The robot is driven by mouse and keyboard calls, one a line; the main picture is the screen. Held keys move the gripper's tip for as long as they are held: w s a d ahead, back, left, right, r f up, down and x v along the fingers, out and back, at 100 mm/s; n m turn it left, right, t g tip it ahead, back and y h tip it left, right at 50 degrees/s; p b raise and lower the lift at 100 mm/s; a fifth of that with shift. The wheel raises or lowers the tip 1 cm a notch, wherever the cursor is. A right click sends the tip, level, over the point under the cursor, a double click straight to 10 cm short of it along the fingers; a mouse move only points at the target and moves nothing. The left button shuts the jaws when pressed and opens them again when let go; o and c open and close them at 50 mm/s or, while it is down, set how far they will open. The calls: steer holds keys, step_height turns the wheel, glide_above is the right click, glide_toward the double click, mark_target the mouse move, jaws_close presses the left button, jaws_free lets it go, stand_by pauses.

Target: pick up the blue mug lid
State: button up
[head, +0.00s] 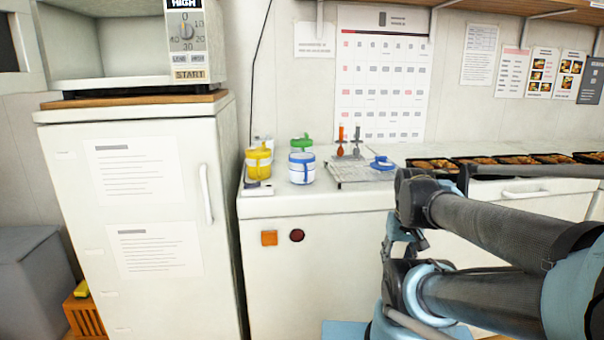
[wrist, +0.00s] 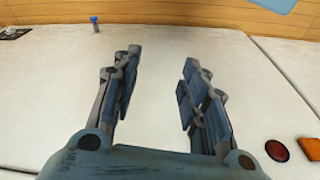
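A flat blue piece that looks like the blue mug lid (head: 382,163) lies at the right end of a wire rack on the white counter in the head view. A white mug with blue bands and a blue top (head: 301,168) stands to the left of the rack. My gripper (wrist: 160,68) shows in the wrist view with its two fingers wide apart and nothing between them. It faces a white cabinet front, and no lid shows there. In the head view my folded arm is to the right, in front of the counter; the fingers are not clear there.
A yellow mug (head: 258,163) and a green-topped mug (head: 301,143) stand near the white-and-blue mug. The wire rack (head: 350,174) holds upright utensils. Black food trays (head: 480,160) line the counter's right. A fridge (head: 140,220) stands left. A red button (wrist: 277,151) is on the cabinet front.

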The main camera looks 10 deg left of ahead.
steer(key=o, duration=0.6)
steer(key=shift+s+r, duration=0.25)
steer(key=shift+r, duration=0.05)
steer(key=o, duration=0.8)
steer(key=r, duration=0.1)
steer(key=w+r+n, duration=0.1)
steer(key=r, duration=0.1)
steer(key=shift+w+r, duration=0.1)
steer(key=w+r+n+g+y, duration=0.2)
steer(key=w+r+n, duration=0.7)
steer(key=w+r, duration=0.75)
steer(key=w+d+r+n+y, duration=0.1)
steer(key=w+d+r+n, duration=0.15)
steer(key=w+r, duration=0.3)
steer(key=w+d+r+n+g+y, duration=0.1)
steer(key=w+d+r+n, duration=0.1)
steer(key=w+r+n, duration=0.35)
steer(key=w+d+r+n, duration=0.2)
steer(key=w+r, duration=0.1)
steer(key=w, duration=0.4)
glide_above(383, 159)
steer(key=d, duration=0.2)
steer(key=f, duration=1)
steer(key=shift+s+f, duration=0.25)
steer(key=shift+f, duration=0.05)
steer(key=shift+s+x, duration=0.2)
steer(key=shift+x, duration=2.7)
